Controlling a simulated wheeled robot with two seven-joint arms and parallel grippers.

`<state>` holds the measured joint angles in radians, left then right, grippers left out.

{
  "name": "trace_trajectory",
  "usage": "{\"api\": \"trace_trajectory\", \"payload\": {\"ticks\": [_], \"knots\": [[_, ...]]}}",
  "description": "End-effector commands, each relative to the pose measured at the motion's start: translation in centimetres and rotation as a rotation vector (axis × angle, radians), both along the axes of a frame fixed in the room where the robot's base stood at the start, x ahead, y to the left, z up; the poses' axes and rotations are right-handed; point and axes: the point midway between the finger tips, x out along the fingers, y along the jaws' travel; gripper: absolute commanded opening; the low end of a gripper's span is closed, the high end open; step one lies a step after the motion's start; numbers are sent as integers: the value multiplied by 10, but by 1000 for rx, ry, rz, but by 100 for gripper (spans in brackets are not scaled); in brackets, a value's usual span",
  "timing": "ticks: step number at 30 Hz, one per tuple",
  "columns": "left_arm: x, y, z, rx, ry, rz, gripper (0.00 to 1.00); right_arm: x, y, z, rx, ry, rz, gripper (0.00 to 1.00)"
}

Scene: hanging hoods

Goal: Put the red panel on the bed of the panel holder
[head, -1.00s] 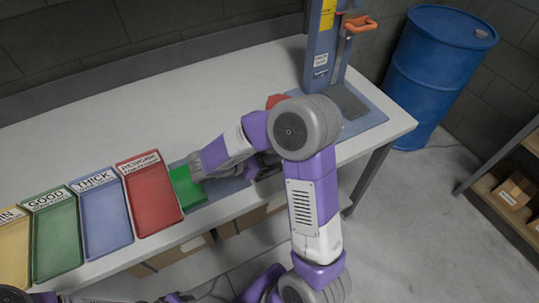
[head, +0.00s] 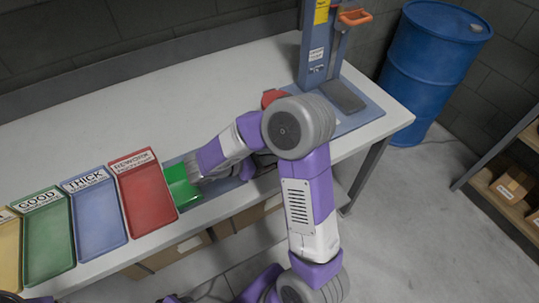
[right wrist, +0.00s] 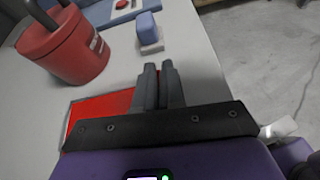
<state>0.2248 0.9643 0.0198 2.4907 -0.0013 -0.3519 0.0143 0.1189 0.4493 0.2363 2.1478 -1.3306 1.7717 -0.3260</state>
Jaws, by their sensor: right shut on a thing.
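The red panel (right wrist: 98,112) shows in the right wrist view as a flat red piece at the left of my right gripper's fingers (right wrist: 158,85). The fingers are shut on it, and the black gripper body covers its near part. In the head view my right arm hides the panel and most of that gripper. A green panel (head: 179,187) lies on a blue mat (head: 215,190) near my right wrist. I cannot tell for sure which piece is the panel holder; a blue and white block (right wrist: 150,34) stands beyond the fingers. My left gripper cannot be made out.
A blue stand (head: 318,50) with an orange handle is at the back right. A red handled canister (right wrist: 65,45) stands left of the fingers. Labelled trays, including a red one (head: 150,200), line the left. The table's back middle is clear. A blue barrel (head: 432,70) stands beyond.

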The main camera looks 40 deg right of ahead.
Motion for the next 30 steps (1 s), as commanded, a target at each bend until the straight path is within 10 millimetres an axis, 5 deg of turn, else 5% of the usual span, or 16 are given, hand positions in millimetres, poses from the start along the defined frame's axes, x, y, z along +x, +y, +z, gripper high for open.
{"api": "trace_trajectory", "payload": {"ticks": [17,18,23,30], "knots": [[0,0,-5,0,0,0,43,0,0,-8,0,0,0,0],[0,0,-5,0,0,0,43,0,0,-8,0,0,0,13],[0,0,-4,0,0,0,43,0,0,-7,0,0,0,37],[0,0,-4,0,0,0,43,0,0,-7,1,1,0,38]]}}
